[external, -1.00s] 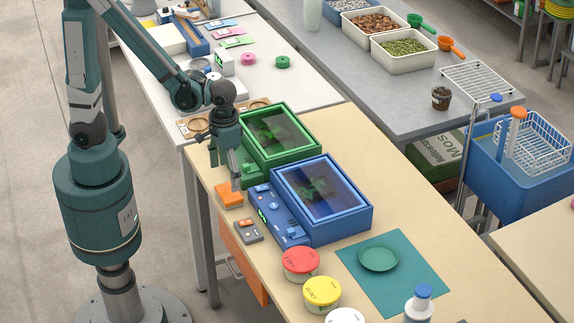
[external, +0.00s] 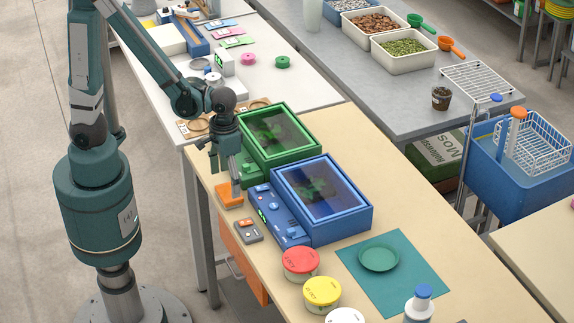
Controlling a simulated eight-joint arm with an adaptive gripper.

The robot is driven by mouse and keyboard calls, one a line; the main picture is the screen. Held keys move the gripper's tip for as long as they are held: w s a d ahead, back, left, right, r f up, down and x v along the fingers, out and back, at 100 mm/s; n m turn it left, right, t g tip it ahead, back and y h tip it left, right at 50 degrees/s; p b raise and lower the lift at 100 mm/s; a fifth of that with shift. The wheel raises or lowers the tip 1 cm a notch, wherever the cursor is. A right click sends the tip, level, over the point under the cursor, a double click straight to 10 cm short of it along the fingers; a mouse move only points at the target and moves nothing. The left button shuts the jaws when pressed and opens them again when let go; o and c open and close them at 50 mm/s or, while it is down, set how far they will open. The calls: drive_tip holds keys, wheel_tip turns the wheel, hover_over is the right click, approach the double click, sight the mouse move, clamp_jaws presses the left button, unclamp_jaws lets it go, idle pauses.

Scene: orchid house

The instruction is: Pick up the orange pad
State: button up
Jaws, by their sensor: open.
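The orange pad (external: 229,196) lies flat near the left edge of the wooden table, left of the blue box's control panel. My gripper (external: 226,187) points down at the pad, with its fingers open. One finger overlaps the pad's right part in this view. I cannot tell whether the fingers touch the pad, and part of the pad is hidden behind them.
A blue clear-lidded box (external: 343,228) and a green one (external: 293,160) stand close on the right. A small grey device (external: 248,230) lies just in front of the pad. Red (external: 300,265) and yellow (external: 322,294) lidded tubs stand nearer the camera.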

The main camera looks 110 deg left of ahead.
sight(229, 191)
drive_tip(key=shift+f+b, duration=0.6)
drive_tip(key=shift+f, duration=2)
drive_tip(key=c, duration=1)
